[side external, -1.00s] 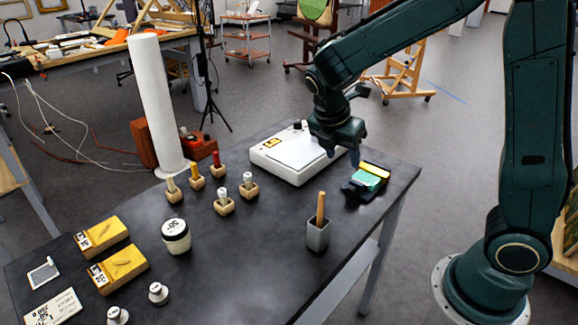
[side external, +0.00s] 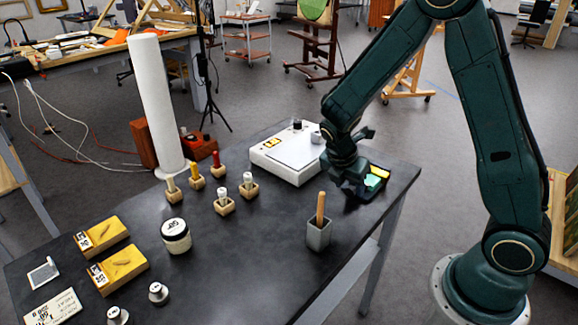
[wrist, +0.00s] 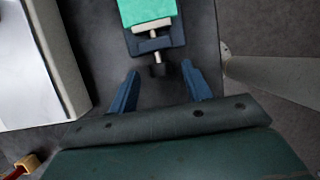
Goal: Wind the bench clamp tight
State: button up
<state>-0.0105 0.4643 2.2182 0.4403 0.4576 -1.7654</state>
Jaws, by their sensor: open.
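The bench clamp (side external: 378,190) is a small dark vise near the right edge of the dark table, partly hidden by my gripper in the side view. It bears a green block (side external: 372,181). In the wrist view the clamp (wrist: 172,36) is at the top centre with the green block (wrist: 146,10) in it, and its metal screw (wrist: 157,57) ends in a dark handle pointing towards my gripper. My gripper (wrist: 160,84) is open and empty, its two blue fingers either side of the handle's line, with the handle at or just beyond the fingertips. I cannot tell whether they touch.
A white box (side external: 272,160) stands close to the left of my gripper. A grey cup (side external: 318,236) with a wooden handle stands in front. Small wooden stands, a jar (side external: 176,237) and yellow blocks (side external: 122,268) lie further left. The table's right edge is close to the clamp.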

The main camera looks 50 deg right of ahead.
jog(key=shift+x, duration=0.75)
jog(key=c, duration=1)
jog(key=shift+t, duration=0.4)
jog(key=shift+s+m+t, duration=0.2)
jog(key=shift+t, duration=0.6)
jog(key=shift+s+m+t, duration=0.15)
jog(key=shift+m+t, duration=0.05)
jog(key=shift+t, duration=0.6)
